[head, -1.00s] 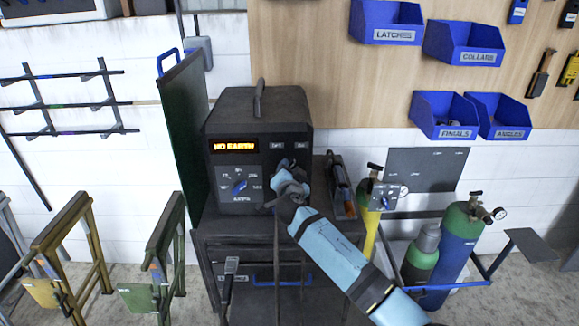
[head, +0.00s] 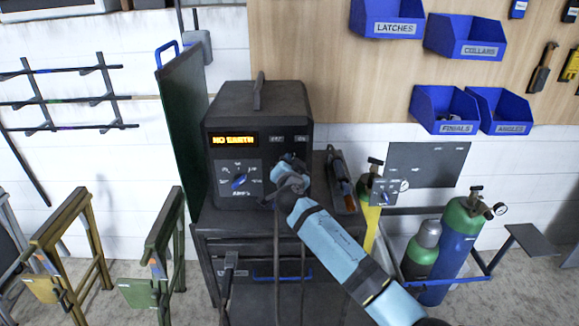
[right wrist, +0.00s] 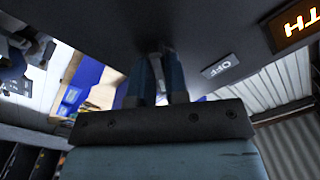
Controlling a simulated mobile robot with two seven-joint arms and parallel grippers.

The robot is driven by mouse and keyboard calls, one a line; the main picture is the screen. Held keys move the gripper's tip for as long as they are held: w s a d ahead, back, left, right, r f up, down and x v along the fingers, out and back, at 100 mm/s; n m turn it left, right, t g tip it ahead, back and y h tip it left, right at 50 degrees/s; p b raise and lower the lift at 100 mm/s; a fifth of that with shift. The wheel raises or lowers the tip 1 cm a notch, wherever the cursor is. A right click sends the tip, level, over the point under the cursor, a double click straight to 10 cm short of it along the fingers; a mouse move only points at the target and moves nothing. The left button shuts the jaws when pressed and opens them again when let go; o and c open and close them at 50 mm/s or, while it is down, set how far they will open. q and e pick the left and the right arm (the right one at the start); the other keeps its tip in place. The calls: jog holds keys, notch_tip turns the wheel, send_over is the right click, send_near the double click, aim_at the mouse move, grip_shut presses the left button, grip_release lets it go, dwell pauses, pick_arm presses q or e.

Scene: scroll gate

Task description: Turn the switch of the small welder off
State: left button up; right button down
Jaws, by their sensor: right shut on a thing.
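The small welder (head: 258,105) is a dark box with a handle on top, standing on a dark cart. Its lit display (head: 233,140) reads NO EARTH, and a blue dial (head: 239,181) sits below it. My right gripper (head: 284,167) is at the right part of the front panel, below two small labels. It hides the switch in the head view. In the right wrist view its fingers (right wrist: 158,82) reach the panel and are shut on a pale part between them, which I take as the switch. An OFF label (right wrist: 222,66) shows beside them. My left gripper is not in view.
A green panel (head: 182,135) stands left of the welder. A torch-like tool (head: 340,182) lies on the cart at its right. Gas cylinders (head: 455,245) stand farther right, with blue bins (head: 465,37) on the wall above. Yellow and green stands (head: 80,240) are at left.

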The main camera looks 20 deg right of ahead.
jog(key=shift+n+b, duration=1.6)
jog(key=shift+n, duration=5.9)
jog(key=shift+f+n, duration=0.1)
jog(key=shift+n, duration=0.2)
jog(key=c, duration=1.1)
grip_release()
